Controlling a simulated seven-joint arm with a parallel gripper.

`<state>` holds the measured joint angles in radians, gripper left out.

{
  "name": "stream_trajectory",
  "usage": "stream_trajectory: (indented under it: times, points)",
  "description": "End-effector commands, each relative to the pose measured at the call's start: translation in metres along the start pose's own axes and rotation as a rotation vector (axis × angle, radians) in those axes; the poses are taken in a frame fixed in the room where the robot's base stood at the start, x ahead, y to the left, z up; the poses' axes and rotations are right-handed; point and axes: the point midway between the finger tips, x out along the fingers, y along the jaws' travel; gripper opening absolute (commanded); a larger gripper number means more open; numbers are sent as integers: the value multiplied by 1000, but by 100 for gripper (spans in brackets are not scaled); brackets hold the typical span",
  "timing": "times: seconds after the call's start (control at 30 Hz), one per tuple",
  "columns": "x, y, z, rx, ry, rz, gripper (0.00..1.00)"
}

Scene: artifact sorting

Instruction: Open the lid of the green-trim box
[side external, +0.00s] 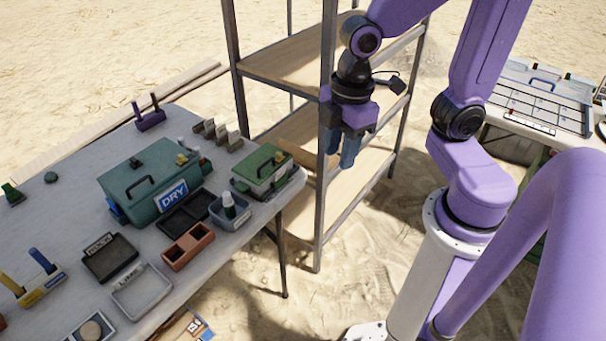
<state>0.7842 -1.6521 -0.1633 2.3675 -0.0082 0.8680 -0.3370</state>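The small box with a green lid (262,168) stands near the right edge of the grey table. My gripper (342,152) hangs to the right of this box, beyond the table edge and in front of the shelf rack. Its blue fingers point down, apart from the box. The fingers overlap from this angle, so any gap between them is unclear. No held thing shows.
A larger teal box marked DRY (150,182) stands left of the small box. A grey bin with a bottle (230,209), a terracotta tray (187,246) and a black tray (187,213) lie close by. A metal shelf rack (328,215) stands beside the table.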

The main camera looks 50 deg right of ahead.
Motion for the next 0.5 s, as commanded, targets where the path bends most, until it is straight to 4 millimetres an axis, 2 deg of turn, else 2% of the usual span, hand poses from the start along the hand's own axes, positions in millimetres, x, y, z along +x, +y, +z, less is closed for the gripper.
stream_trajectory:
  times: [0.03, 0.1, 0.2, 0.33, 0.37, 0.4, 0.5]
  points:
    - [-1, -14, 9, 12, -3, -5, 36]
    - [-1, -30, 20, 40, -11, -13, 36]
    - [-1, -48, 34, 73, -22, -19, 36]
    - [0, -60, 45, 101, -31, -24, 36]
    - [0, -62, 47, 106, -32, -24, 26]
    - [0, -63, 48, 110, -37, -23, 21]
    - [5, -61, 51, 128, -75, -5, 21]
